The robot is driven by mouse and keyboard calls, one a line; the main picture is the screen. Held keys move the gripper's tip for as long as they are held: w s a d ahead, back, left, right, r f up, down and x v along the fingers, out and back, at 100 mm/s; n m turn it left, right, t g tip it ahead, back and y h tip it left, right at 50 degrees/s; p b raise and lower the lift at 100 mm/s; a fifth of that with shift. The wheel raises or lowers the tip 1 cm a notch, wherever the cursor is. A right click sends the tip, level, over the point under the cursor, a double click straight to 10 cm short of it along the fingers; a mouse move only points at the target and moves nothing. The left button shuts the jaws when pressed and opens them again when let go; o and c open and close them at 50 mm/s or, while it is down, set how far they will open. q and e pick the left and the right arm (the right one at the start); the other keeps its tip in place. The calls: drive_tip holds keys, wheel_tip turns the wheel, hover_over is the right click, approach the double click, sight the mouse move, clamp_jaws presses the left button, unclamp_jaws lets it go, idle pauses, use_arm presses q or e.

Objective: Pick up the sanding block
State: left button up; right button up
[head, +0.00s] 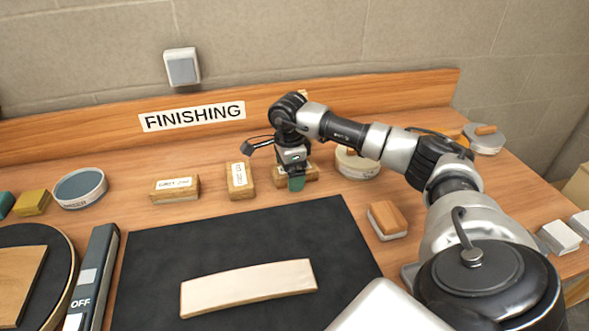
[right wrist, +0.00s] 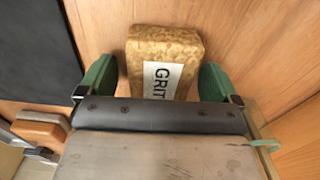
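A tan sanding block (head: 311,174) with a white label lies on the wooden bench, partly hidden by my right gripper (head: 296,183). In the right wrist view the same block (right wrist: 165,48) shows its label reading "GRIT", its near end covered by the gripper body. My right gripper (right wrist: 157,82) has green fingertips spread open, one on each side of the block. Its left finger is clear of the block; the right finger is close to it, and I cannot tell if it touches. Two similar labelled blocks stand to the left, one lying flat (head: 175,189) and one turned (head: 240,180). My left gripper is out of view.
A dark mat (head: 160,270) with a pale curved wood piece (head: 250,287) lies in front. An orange-topped block (head: 387,220) sits right of the mat. A round tin (head: 356,164) stands just right of the gripper. The bench backboard (head: 390,92) rises behind.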

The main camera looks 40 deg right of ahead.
drive_tip(key=c, duration=1)
drive_tip(key=shift+o, duration=0.2)
drive_tip(key=shift+r, duration=0.1)
drive_tip(key=shift+r, duration=0.4)
drive_tip(key=r, duration=0.2)
drive_tip(key=s+r+b, duration=0.1)
drive_tip(key=shift+d+r, duration=0.35)
drive_tip(key=shift+d, duration=0.05)
drive_tip(key=s+d+r+b, duration=0.1)
drive_tip(key=s+d+r, duration=0.4)
drive_tip(key=s, duration=0.4)
drive_tip(key=shift+d+r+b, duration=0.2)
drive_tip(key=shift+r+b, duration=0.1)
drive_tip(key=shift+r, duration=0.4)
